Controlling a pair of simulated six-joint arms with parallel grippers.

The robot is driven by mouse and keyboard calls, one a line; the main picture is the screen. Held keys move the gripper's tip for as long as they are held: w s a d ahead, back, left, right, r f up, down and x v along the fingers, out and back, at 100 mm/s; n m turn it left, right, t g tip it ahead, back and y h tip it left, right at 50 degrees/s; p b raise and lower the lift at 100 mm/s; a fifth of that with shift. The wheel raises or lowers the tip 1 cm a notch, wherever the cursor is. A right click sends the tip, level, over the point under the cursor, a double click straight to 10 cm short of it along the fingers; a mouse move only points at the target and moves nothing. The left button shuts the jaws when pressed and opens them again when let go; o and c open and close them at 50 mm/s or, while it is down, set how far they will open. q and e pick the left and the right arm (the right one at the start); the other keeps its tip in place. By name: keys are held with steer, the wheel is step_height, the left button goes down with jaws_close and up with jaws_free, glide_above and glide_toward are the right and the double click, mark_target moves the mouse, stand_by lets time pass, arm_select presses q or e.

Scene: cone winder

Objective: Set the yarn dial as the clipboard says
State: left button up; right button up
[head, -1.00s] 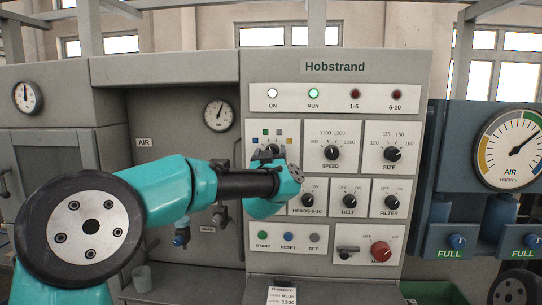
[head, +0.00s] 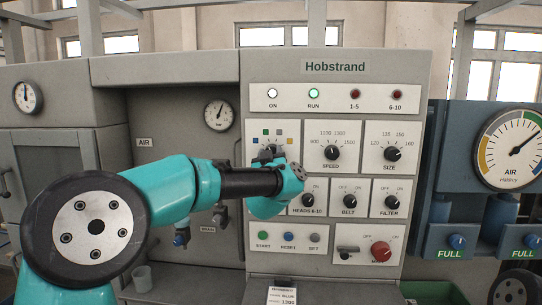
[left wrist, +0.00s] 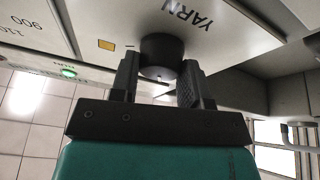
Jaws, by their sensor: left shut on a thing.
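The yarn dial (left wrist: 162,50) is a dark round knob on a white plate, under the word YARN in the left wrist view. My left gripper (left wrist: 160,78) is shut on it, with a finger on either side. In the head view my left wrist covers most of the dial. Blue (head: 256,141), green and orange (head: 290,141) squares show around its top. Where its pointer stands is hidden. The clipboard (head: 283,297) is at the bottom edge of the head view; it reads BLUE and 1300. My right gripper is not in view.
The speed dial (head: 332,153) and size dial (head: 392,154) are right of the yarn dial. Smaller heads, belt and filter knobs sit below them, then start, reset and set buttons (head: 314,238) and a red knob (head: 380,251). The green run lamp (head: 313,93) is lit.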

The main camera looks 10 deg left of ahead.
arm_select(q)
steer(key=n+g+y, duration=0.1)
steer(key=n+y, duration=0.1)
steer(key=n, duration=0.2)
steer(key=n+g+y, duration=0.1)
steer(key=n+y, duration=0.1)
steer(key=n, duration=0.3)
steer(key=shift+d+r, duration=0.1)
steer(key=shift+n, duration=0.3)
steer(key=o, duration=0.9)
steer(key=v, duration=1.7)
steer(key=shift+s+d, duration=0.2)
steer(key=shift+s, duration=0.05)
steer(key=shift+w, duration=0.1)
